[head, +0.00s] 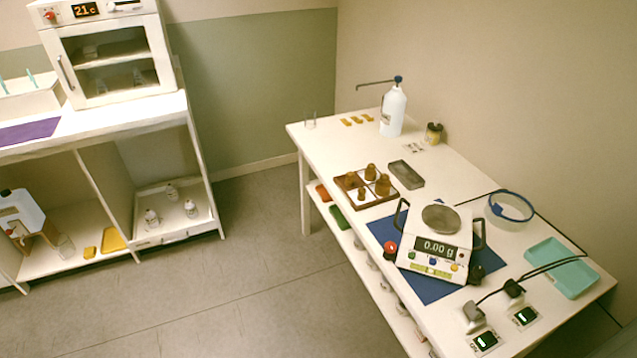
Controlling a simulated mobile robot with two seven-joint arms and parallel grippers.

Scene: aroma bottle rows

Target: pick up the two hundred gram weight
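Several brass weights stand upright in a brown divided wooden box (376,202) on the right-hand table. They include a rear weight (371,172), a left one (351,180), a right one (383,186) and a small front one (361,194). The right one looks among the largest. Their markings are too small to read, so I cannot tell which is the two hundred gram weight. Neither of my grippers is in view.
A balance (436,245) reading 0.00 g, its pan empty, stands on a blue mat (380,232) in front of the box. A grey tray (406,174) lies beside the box. A white bottle (393,112) stands behind; a teal tray (560,267) lies right. Floor left of the table is clear.

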